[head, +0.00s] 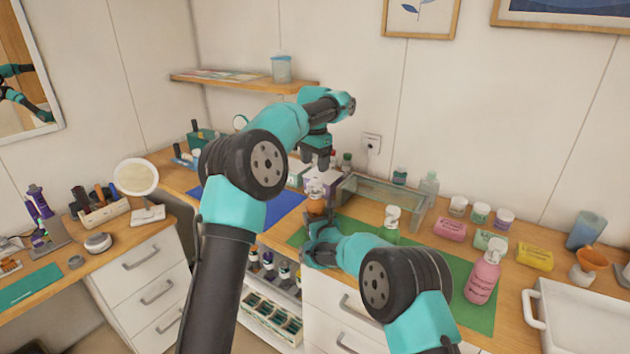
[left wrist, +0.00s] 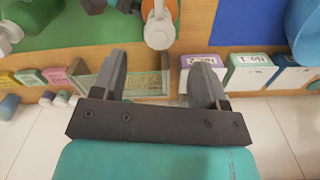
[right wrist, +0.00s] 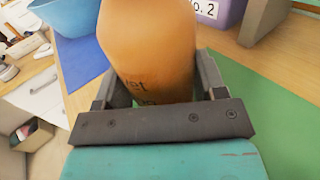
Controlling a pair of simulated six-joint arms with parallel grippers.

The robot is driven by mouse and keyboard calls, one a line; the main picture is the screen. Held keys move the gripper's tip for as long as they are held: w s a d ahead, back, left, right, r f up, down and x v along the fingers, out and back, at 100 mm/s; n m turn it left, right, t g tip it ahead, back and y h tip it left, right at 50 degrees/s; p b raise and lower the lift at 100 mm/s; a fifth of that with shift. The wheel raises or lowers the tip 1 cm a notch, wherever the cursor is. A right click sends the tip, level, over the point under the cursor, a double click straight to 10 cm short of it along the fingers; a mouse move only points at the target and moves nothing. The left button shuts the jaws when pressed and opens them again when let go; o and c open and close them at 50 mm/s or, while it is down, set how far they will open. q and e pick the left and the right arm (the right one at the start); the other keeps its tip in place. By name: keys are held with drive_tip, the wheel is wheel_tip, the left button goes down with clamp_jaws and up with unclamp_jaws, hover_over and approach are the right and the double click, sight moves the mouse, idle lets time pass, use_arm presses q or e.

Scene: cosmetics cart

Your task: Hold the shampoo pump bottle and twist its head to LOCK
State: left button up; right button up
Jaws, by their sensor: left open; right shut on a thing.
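An orange pump bottle (head: 315,207) with a whitish pump head stands upright near the middle in the head view, by the front of the green mat. It fills the top of the right wrist view (right wrist: 148,45), with part of its dark label text showing. My right gripper (head: 318,228) is shut around its body, low down. My left gripper (head: 322,163) is above the bottle, pointing down, open and empty. In the left wrist view the white pump head (left wrist: 158,33) lies beyond the open fingers, not between them. Any lock marking is too small to read.
A glass-walled tray (head: 370,200) and a purple box (head: 322,180) stand behind the bottle. A blue mat (head: 268,208) lies left.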

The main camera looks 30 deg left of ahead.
sight(315, 182)
use_arm(q)
wheel_tip(315, 182, down, 7)
drive_tip(key=shift+r, duration=0.2)
drive_tip(key=shift+c, duration=0.5)
drive_tip(key=c, duration=0.8)
drive_tip(key=shift+c, duration=0.2)
